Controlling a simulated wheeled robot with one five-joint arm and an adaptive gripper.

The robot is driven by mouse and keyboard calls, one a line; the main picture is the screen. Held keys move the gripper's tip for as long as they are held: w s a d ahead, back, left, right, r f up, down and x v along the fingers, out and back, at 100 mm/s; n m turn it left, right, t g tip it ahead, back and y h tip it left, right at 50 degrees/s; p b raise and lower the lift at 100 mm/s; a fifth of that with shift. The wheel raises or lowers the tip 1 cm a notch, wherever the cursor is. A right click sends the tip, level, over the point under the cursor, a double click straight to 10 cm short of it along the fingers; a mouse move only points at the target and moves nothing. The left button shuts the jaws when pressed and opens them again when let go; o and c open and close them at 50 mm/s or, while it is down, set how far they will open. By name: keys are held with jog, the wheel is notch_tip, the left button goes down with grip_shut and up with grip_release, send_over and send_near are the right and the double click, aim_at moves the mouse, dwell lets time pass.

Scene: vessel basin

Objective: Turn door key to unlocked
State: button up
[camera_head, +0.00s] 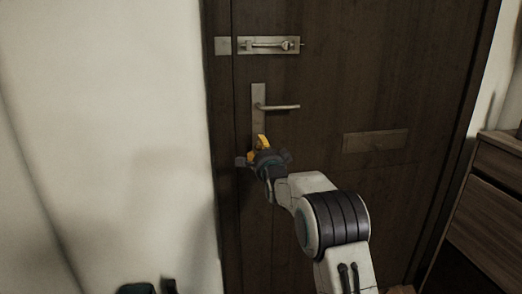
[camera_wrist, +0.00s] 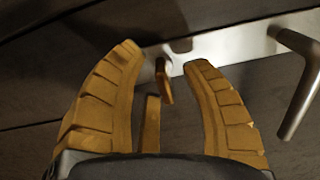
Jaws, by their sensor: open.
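The door key (camera_wrist: 164,82) shows in the wrist view as a small brown-bronze piece at the silver lock plate (camera_wrist: 228,45). My gripper (camera_wrist: 161,58) is open, with its yellow ribbed fingers on either side of the key and a visible gap to each. Another narrow yellow piece stands below the key between the fingers; I cannot tell what it is. In the head view my gripper (camera_head: 262,144) is at the lower end of the lock plate (camera_head: 258,95), below the door handle (camera_head: 280,107). My gripper hides the key there.
The handle (camera_wrist: 300,85) juts out right of my gripper in the wrist view. A slide bolt (camera_head: 268,45) is higher on the dark door (camera_head: 330,80). A mail slot plate (camera_head: 375,140) is at right. A wooden drawer unit (camera_head: 485,200) stands right; a pale wall (camera_head: 120,120) is left.

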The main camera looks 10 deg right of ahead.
grip_shut()
dwell(0.5)
